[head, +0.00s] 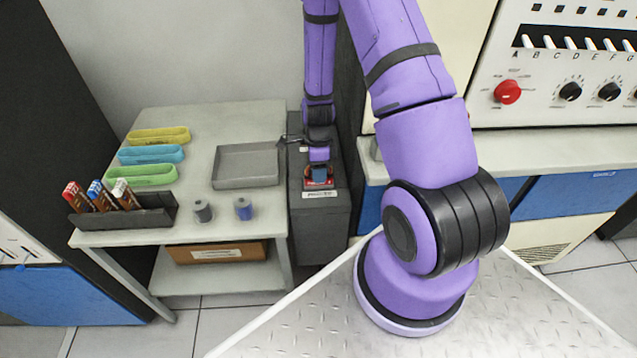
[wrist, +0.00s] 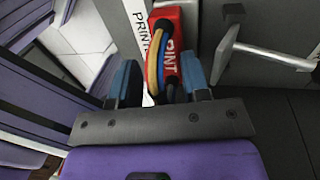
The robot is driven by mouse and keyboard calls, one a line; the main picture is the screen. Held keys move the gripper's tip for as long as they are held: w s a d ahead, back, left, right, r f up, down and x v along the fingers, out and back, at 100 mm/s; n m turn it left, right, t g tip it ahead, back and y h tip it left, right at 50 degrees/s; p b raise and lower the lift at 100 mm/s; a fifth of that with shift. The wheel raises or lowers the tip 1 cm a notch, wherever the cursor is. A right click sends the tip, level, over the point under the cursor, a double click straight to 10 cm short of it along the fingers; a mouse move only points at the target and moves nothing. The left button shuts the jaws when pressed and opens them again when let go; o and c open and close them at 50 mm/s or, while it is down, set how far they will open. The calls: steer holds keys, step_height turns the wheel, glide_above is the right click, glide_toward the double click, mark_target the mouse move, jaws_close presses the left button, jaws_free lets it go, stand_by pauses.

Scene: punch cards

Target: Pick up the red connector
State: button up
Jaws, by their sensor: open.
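The red connector (wrist: 186,22) is a red block with "PRINT" on its face and yellow and blue cable loops at its side. In the wrist view it is upper centre, just beyond my fingertips. My gripper (wrist: 160,84) is open, with one blue finger left and one right of the cable loops. Whether the fingers touch it I cannot tell.
The grey cabinet (head: 318,225) has a white label and a metal lever (wrist: 265,52) beside the connector. To the left, a table (head: 240,120) holds an empty grey tray (head: 246,183), coloured loops, two small spools and a rack (head: 130,216) with red-, blue- and white-topped pieces.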

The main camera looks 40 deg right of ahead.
jaws_close()
steer(key=shift+r, duration=0.1)
stand_by(0.4)
steer(key=shift+r, duration=4.9)
steer(key=shift+r, duration=0.1)
steer(key=shift+r, duration=2.85)
